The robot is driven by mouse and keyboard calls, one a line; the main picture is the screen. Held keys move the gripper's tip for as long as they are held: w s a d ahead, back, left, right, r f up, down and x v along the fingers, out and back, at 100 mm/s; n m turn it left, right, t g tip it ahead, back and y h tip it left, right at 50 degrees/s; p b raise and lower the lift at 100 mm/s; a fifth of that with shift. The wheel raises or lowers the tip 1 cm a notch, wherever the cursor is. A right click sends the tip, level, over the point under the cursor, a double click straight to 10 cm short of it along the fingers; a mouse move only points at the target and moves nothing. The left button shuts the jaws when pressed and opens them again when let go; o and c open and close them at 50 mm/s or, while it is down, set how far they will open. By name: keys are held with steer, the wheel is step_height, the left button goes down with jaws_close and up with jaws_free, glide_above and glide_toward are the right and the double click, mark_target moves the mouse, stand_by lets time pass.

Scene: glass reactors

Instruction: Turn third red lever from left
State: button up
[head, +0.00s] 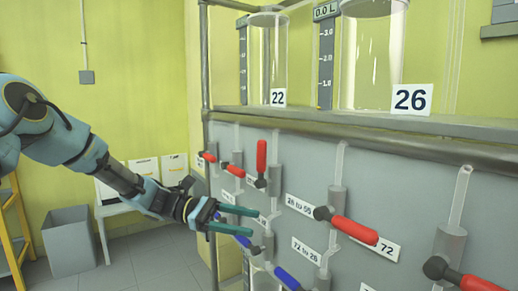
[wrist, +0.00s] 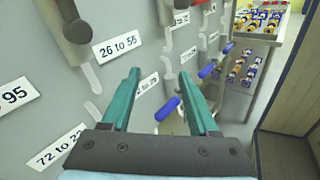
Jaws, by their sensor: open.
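The third red lever from the left (head: 261,157) stands upright on its grey valve in the head view; the levers beside it slope down to the right. In the wrist view a dark valve knob (wrist: 76,25) at top left, beside the "26 to 55" label, appears to belong to it; its handle is mostly out of frame. My gripper (head: 255,222) has its teal fingers apart and empty, below the third lever and in front of the panel. The open fingers also show in the wrist view (wrist: 160,75), with a blue lever (wrist: 167,108) seen between them.
Other red levers are at left (head: 208,157), second from left (head: 233,170), fourth (head: 354,230) and lower right (head: 478,284). Blue levers (head: 243,240) (head: 287,279) sit below my fingers. A horizontal rail (head: 340,131) crosses above the panel. Open floor lies at left near a grey bin (head: 70,243).

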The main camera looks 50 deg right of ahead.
step_height(320, 180, up, 3)
steer(key=w+t+y+p, duration=0.1)
steer(key=w+t+y, duration=0.2)
steer(key=n+t+y+p, duration=0.2)
steer(key=n+t+p, duration=0.15)
steer(key=t, duration=0.45)
glide_toward(261, 168)
steer(key=shift+t, duration=0.3)
steer(key=s+d+f, duration=0.2)
steer(key=f, duration=0.1)
steer(key=s+d+f+p, duration=0.1)
steer(key=f, duration=0.1)
steer(key=shift+f, duration=0.2)
steer(key=shift+a, duration=0.1)
jaws_close()
